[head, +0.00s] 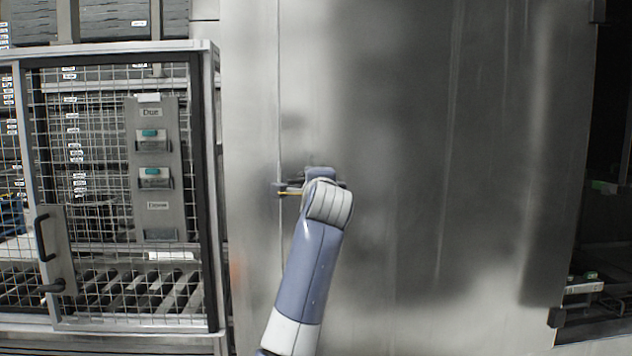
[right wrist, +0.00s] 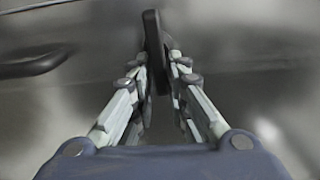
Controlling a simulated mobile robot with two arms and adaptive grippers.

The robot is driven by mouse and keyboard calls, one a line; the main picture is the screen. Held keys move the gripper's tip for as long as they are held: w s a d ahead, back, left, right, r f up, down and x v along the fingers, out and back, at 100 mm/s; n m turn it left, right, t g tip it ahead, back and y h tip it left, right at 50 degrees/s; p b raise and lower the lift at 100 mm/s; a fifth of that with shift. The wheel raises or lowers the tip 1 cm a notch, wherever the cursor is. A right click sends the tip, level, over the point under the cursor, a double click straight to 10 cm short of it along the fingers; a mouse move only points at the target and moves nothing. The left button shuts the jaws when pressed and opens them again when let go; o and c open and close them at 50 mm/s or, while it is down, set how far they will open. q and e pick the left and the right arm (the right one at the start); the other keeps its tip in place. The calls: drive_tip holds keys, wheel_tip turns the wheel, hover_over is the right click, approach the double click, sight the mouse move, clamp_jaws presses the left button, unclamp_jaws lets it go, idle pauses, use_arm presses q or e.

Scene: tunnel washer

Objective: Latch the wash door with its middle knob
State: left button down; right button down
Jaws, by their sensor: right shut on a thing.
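The wash door (head: 430,150) is a large, flat stainless steel panel that fills the middle and right of the head view. Its vertical seam runs down left of my right arm. The knob (right wrist: 154,45) is a dark, narrow, upright piece in the right wrist view, between the fingertips of my right gripper (right wrist: 160,68). The gripper is shut on it. In the head view my right wrist hides most of the knob and the fingers, and only small parts show beside the seam. My left gripper is not in view.
A wire mesh gate (head: 120,190) in a steel frame stands at the left, with a black handle (head: 42,233). A dark curved handle (right wrist: 35,62) shows at the left of the right wrist view. A dark opening with fittings lies at the far right.

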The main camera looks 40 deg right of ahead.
idle(0.7)
drive_tip(key=c, duration=1.7)
unclamp_jaws()
drive_tip(key=shift+v, duration=3.75)
